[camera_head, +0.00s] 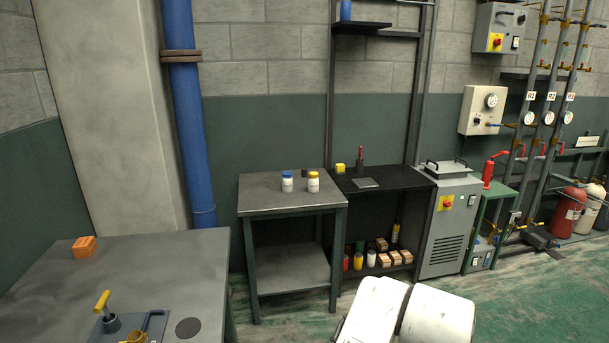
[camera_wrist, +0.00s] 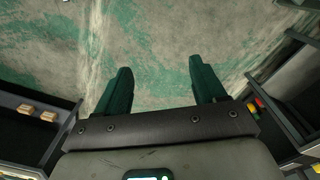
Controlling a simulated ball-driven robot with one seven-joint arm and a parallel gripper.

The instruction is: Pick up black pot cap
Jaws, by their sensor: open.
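A flat dark round disc (camera_head: 188,327) lies on the grey table at the lower left in the head view; it may be the black pot cap, but I cannot tell for sure. Left of it on the same table is a fixture with a yellow-handled part (camera_head: 103,302) and a brass-coloured curved fitting (camera_head: 152,322). My gripper (camera_wrist: 160,64) shows in the wrist view, its two dark green fingers wide apart with nothing between them. It points at the green-and-grey floor, away from the disc. The disc is not seen in the wrist view.
An orange block (camera_head: 84,246) sits on the left table (camera_head: 140,265). A small grey table (camera_head: 262,200) carries a blue-capped jar (camera_head: 287,183) and a yellow-capped jar (camera_head: 313,183). A black bench (camera_head: 400,178) and a grey machine (camera_head: 449,226) stand to its right. Green floor is open at right.

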